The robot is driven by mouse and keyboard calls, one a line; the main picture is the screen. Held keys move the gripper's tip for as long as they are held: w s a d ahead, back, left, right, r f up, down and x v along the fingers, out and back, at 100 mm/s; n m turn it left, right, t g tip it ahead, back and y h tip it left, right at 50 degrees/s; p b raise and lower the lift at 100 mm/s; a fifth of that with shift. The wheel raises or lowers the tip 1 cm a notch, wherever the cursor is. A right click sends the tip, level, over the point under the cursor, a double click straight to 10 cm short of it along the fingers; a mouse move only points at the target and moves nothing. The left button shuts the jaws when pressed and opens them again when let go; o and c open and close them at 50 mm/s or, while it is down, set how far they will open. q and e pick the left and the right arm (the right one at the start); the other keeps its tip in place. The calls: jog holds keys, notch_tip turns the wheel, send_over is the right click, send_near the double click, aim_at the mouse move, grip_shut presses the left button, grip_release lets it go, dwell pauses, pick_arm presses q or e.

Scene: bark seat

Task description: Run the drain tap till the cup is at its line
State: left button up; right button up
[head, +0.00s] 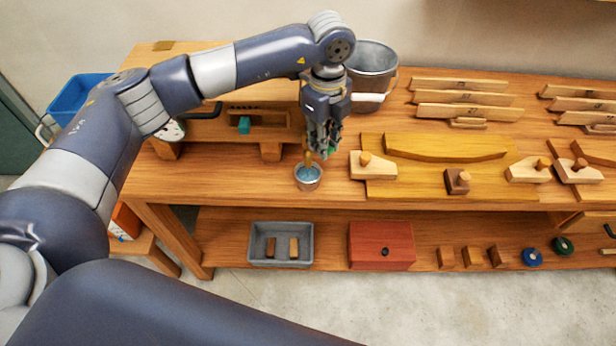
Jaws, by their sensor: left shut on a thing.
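A small metal cup (308,181) stands upright near the front edge of the workbench, with blue liquid visible inside. Its line is too small to make out. The brass-coloured drain tap (308,157) comes down just above the cup. My left gripper (325,150) points down at the tap, behind and slightly right of the cup. It is shut on a small part with a bit of green showing, which seems to be the tap's handle; the fingers hide most of it. I cannot tell whether liquid is running. My right gripper is out of view.
A grey metal bucket (372,62) stands behind my left wrist. A yellow board (440,185) with clamps and blocks lies right of the cup. A grey tray (281,228) and red box (381,262) sit on the lower shelf.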

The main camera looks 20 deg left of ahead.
pick_arm(q)
jog(key=shift+s+a+f+m+b, duration=0.2)
jog(key=shift+f+m+b, duration=0.05)
jog(key=shift+m+b, duration=0.3)
jog(key=m+b, duration=0.1)
jog(key=m, duration=0.1)
jog(key=s+a+m+b, duration=0.1)
jog(key=m, duration=0.1)
jog(key=a+m+b, duration=0.1)
jog(key=m, duration=0.2)
jog(key=shift+s+r, duration=0.1)
jog(key=shift+s, duration=0.15)
jog(key=shift+s+a+r+m+b, duration=0.15)
jog(key=shift+a+m+b, duration=0.25)
jog(key=shift+m, duration=0.45)
jog(key=shift+d, duration=0.1)
jog(key=o, duration=0.8)
jog(key=shift+o, duration=0.5)
